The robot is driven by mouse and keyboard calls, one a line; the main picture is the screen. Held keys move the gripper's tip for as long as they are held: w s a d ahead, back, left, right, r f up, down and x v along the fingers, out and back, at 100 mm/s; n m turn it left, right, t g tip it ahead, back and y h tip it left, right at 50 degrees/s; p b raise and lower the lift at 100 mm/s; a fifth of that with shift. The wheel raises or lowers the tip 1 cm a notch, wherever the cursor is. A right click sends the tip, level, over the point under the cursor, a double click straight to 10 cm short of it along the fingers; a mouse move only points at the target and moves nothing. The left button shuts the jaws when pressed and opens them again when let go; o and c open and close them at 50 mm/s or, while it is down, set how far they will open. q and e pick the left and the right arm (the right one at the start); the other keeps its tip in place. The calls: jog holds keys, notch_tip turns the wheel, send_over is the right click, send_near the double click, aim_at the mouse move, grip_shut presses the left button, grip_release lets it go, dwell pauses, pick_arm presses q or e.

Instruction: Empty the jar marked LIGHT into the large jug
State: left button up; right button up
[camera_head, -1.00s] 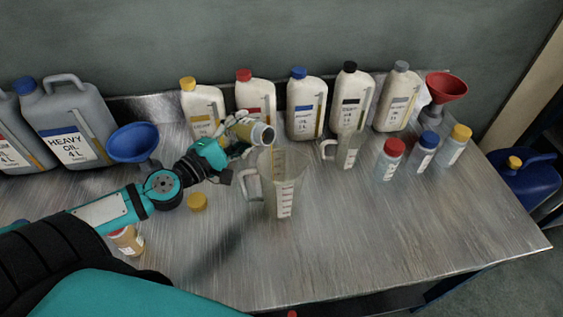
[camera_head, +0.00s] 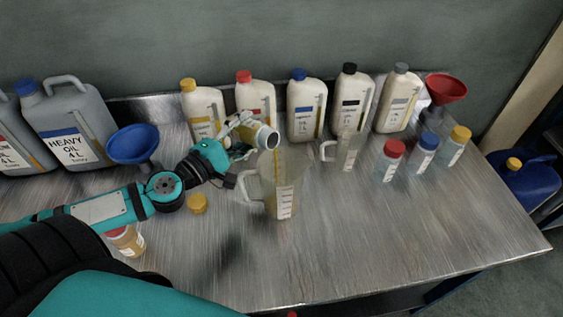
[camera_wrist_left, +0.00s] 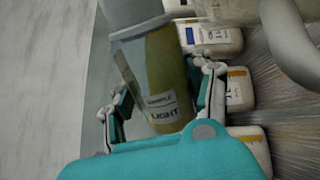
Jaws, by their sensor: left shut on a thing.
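My left gripper (camera_head: 238,133) is shut on the jar marked LIGHT (camera_head: 264,137), which is open and tilted with its mouth to the right, above the large jug. In the left wrist view the jar (camera_wrist_left: 165,75) shows its LIGHT label and yellow oil between the fingers (camera_wrist_left: 162,100). A thin yellow stream runs from the jar's mouth down into the large jug (camera_head: 283,185), a clear jug with a scale and a handle on its left. Yellowish liquid shows low in the jug. A yellow cap (camera_head: 197,203) lies on the table left of the jug. My right gripper is not seen.
A smaller clear jug (camera_head: 347,152) stands behind to the right. Several white oil bottles (camera_head: 305,108) line the back. Capped jars (camera_head: 388,162) stand at right, a blue funnel (camera_head: 133,145) at left. The front right of the metal table (camera_head: 420,230) is clear.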

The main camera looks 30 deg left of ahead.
aim_at(245, 129)
pick_arm(q)
jog(key=shift+d+r+m, duration=0.2)
jog(key=shift+r+m, duration=0.1)
jog(key=shift+m, duration=0.1)
jog(key=shift+d+f+m+p, duration=0.1)
jog(key=shift+f+m+p, duration=0.05)
jog(key=shift+m+p, duration=0.8)
dwell(0.5)
jog(key=shift+p, duration=0.5)
jog(key=shift+s+d+r+m+p, duration=0.15)
jog(key=shift+r+m+p, duration=0.4)
jog(key=shift+p, duration=0.65)
jog(key=shift+w+d+r+m+p, duration=0.1)
jog(key=shift+d+r+m+p, duration=0.15)
jog(key=shift+m+p, duration=0.75)
jog(key=shift+s+d+r+m+p, duration=0.15)
jog(key=shift+r+m+p, duration=0.25)
jog(key=shift+p, duration=1.05)
